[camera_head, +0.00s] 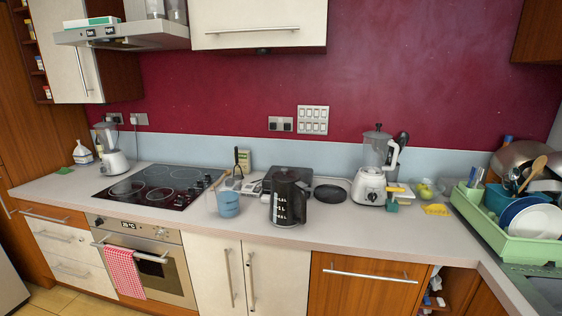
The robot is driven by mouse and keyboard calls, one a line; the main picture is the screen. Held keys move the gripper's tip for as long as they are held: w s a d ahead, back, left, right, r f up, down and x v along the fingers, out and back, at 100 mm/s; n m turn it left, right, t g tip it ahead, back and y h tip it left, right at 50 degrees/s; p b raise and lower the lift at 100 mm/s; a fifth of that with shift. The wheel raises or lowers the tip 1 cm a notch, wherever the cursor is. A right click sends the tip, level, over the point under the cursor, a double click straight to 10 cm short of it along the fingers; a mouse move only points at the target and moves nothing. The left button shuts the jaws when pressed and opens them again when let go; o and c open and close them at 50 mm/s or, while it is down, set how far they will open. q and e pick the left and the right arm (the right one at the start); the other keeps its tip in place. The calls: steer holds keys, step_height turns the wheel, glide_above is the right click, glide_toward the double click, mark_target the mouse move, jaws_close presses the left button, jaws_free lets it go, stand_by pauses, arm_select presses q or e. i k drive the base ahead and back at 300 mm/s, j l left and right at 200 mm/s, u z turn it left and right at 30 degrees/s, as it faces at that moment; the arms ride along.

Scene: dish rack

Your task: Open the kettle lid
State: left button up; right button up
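A black kettle (288,203) stands upright on the grey counter (330,226), a little right of the middle of the counter run. White level marks show on its front. Its handle is on the right side. The lid (287,176) on top looks closed, though it is small in this view. Neither my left gripper nor my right gripper is in view.
A green dish rack (500,237) fills the right end. The counter before the kettle is narrow and clear.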

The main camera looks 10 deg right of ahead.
mark_target(286, 177)
steer(key=i+l, duration=0.45)
steer(key=l, duration=0.3)
steer(key=i+l+u, duration=0.1)
steer(key=i+l, duration=0.15)
steer(key=l, duration=0.1)
